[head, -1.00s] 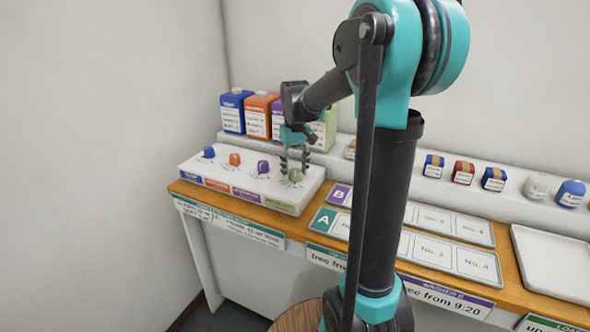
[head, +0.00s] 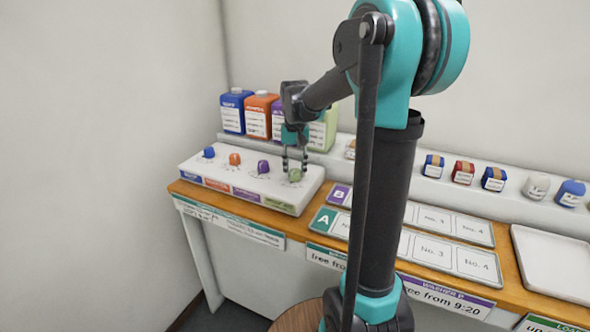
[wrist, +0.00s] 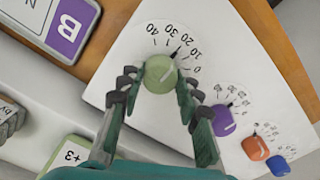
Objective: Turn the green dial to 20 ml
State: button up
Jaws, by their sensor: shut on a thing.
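The green dial (wrist: 160,75) is a round knob on the white dosing panel (wrist: 125,55). A scale from 0 to 40 curves around its upper right side in the wrist view. My gripper (wrist: 160,84) is shut on the green dial, with one finger on each side. In the head view my gripper (head: 294,168) comes down from above onto the green dial (head: 295,175), the rightmost on the panel.
Purple (wrist: 222,120), orange (wrist: 256,148) and blue (wrist: 280,166) dials stand in line beside the green one. Blue (head: 233,112) and orange (head: 259,117) bottles stand behind on the shelf. Labelled trays A (head: 325,219) and B (head: 339,194) lie to the right.

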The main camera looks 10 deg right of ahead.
aim_at(295, 170)
jog(key=o, duration=1.2)
jog(key=shift+c, duration=0.2)
notch_tip(295, 170, up, 12)
